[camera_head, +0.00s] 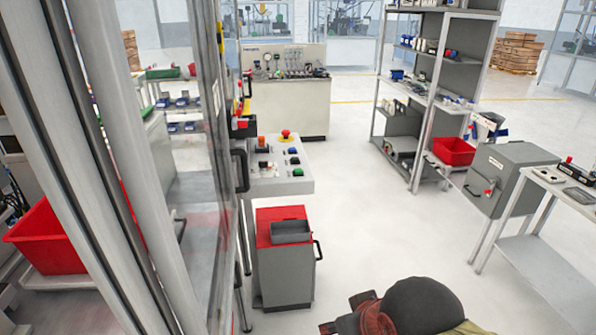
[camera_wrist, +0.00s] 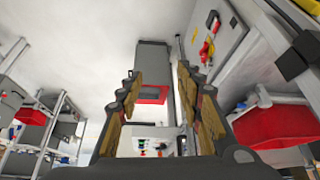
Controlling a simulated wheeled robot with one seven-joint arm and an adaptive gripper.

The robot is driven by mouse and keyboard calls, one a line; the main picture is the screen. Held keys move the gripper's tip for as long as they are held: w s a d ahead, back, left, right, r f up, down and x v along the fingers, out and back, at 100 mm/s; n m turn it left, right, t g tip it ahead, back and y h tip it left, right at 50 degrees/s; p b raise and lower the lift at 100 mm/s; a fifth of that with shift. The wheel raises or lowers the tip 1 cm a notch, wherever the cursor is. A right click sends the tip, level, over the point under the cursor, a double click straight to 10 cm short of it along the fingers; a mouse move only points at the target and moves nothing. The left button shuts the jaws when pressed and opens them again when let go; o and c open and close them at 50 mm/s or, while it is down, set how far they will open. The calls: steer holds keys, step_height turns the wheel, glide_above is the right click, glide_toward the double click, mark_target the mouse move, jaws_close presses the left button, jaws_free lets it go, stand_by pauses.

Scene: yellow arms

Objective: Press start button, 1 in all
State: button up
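A light grey control panel (camera_head: 262,187) sticks out from the machine frame in the head view. It carries a red mushroom button on a yellow ring (camera_head: 286,135), an orange-topped switch (camera_head: 262,144), dark blue buttons (camera_head: 293,151) and a green button (camera_head: 298,172). The labels are too small to read, so I cannot tell which one is marked start. My gripper (camera_wrist: 160,75) shows in the wrist view with its two fingers spread and nothing between them. It is apart from the panel. In the head view its fingers cannot be made out.
A grey cabinet with a red top (camera_head: 281,275) stands below the panel. The machine's metal frame (camera_head: 110,140) fills the left. A shelf rack (camera_head: 428,100) and a workbench (camera_head: 540,260) stand at the right. The floor between cabinet and rack is clear.

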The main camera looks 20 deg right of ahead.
jaws_close()
stand_by(1.5)
